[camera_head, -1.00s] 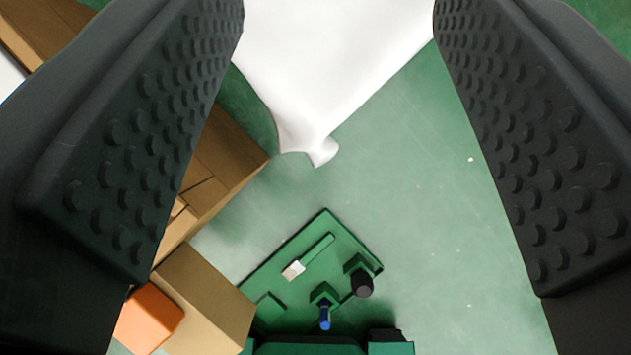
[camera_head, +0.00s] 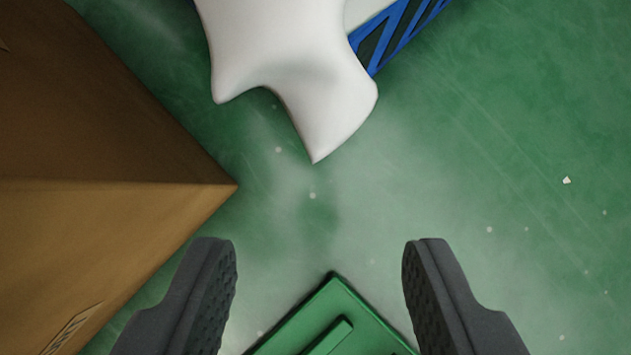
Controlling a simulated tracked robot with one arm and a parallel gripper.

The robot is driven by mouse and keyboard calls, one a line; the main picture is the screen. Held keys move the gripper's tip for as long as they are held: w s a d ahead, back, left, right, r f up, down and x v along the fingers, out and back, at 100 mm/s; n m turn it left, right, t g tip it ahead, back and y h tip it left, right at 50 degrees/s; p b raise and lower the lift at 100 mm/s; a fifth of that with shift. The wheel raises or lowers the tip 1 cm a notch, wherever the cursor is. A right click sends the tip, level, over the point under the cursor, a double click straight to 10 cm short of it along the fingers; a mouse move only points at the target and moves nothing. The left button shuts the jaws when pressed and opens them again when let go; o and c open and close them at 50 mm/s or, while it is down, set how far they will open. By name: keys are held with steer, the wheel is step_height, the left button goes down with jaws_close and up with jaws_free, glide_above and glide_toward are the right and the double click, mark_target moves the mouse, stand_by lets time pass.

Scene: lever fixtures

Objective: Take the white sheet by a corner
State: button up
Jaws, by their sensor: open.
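The white sheet (camera_head: 290,50) hangs in from the top of the view, with its corner pointing down near the middle. A second, blunter fold of it dips at its left side. The upper part of the sheet is out of view.
A brown cardboard box (camera_head: 110,190) fills the left side, close to my left finger. A blue lattice part (camera_head: 395,35) shows behind the sheet at top right. A green fixture plate (camera_head: 335,310) lies at the bottom between the fingers.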

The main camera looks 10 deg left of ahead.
steer(key=b+x, duration=0.4)
steer(key=x, duration=0.6)
steer(key=shift+r, duration=0.1)
steer(key=shift+c, duration=0.5)
jaws_close()
